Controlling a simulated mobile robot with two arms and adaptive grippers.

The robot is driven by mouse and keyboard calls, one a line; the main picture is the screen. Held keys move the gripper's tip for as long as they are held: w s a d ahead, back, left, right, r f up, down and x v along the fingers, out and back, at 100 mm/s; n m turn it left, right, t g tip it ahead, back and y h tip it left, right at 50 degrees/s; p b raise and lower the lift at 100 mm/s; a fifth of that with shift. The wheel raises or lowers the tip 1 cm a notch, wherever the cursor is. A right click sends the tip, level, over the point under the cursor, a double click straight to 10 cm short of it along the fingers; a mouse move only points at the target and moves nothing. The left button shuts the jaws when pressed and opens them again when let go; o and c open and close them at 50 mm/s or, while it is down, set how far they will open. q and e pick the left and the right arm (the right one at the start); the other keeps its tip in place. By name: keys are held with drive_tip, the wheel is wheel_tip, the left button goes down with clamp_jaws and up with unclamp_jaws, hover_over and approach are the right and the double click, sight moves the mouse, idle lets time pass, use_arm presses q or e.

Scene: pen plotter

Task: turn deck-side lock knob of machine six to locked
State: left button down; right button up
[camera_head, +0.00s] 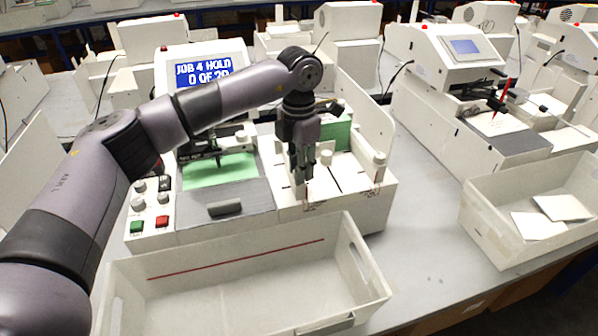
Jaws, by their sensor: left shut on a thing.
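The near plotter has a white housing, with a screen (208,75) that reads "JOB 4 HOLD" and "0 OF 20". A green sheet (219,170) lies on its deck under the pen. My left gripper (303,180) points straight down at the white feed section right of the deck, its fingers shut at the deck-side lock knob, which they mostly hide. How that knob is turned cannot be told. My right gripper is out of view.
A white bin (240,290) with a red line stands in front of the plotter. Green (136,227) and red (162,221) buttons sit at its left front. Another plotter (455,110) and a bin with white sheets (530,215) are at the right. Bare grey table lies between.

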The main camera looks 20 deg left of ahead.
use_arm(q)
drive_tip(key=shift+m, duration=0.6)
drive_tip(key=shift+b, duration=0.3)
drive_tip(key=c, duration=1.3)
unclamp_jaws()
drive_tip(key=shift+c, duration=0.2)
wheel_tip(320, 180, up, 12)
